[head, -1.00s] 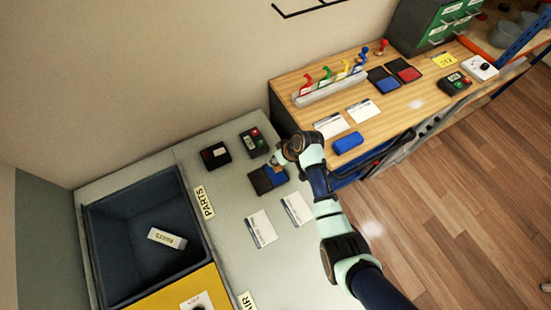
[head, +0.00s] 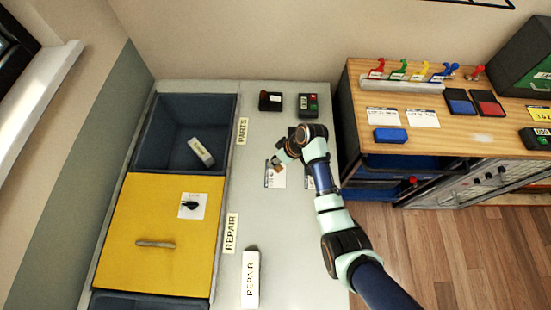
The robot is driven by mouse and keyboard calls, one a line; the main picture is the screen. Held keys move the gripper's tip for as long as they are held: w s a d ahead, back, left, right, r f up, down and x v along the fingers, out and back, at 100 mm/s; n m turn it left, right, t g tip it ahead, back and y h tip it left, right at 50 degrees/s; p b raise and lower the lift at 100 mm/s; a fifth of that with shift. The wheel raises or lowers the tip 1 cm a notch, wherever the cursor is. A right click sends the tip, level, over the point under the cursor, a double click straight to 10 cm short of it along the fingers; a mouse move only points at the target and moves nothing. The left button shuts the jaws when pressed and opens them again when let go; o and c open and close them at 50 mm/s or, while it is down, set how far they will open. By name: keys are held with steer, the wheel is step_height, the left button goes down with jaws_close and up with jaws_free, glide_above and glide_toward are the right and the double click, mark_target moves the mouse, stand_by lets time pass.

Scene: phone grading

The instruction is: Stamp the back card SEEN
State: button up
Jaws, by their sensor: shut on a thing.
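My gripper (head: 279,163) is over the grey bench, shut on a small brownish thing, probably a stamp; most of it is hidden. It is at the upper end of a white printed card (head: 275,181). I cannot tell if the held thing touches the card. A second white card (head: 309,181) lies just to the right, partly hidden by my arm. A dark ink pad (head: 292,132) lies behind my wrist, mostly covered. I cannot read any stamp mark on the cards.
A black box (head: 270,101) and a device with red and green buttons (head: 308,105) stand at the bench's back. Left are a dark bin (head: 150,135) and a yellow lid (head: 135,215). A wooden bench (head: 440,145) at right holds cards, pads and coloured stamps.

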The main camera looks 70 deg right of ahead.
mark_target(276, 168)
steer(key=shift+d+f+b, duration=0.15)
steer(key=shift+f+b, duration=0.3)
step_height(276, 168, down, 5)
steer(key=b, duration=0.5)
steer(key=shift+f, duration=0.1)
steer(key=shift+f+b, duration=0.3)
steer(key=shift+f, duration=0.3)
stand_by(1.6)
step_height(276, 168, up, 7)
steer(key=p, duration=0.7)
steer(key=shift+r, duration=0.2)
steer(key=shift+f, duration=0.1)
steer(key=shift+w, duration=0.1)
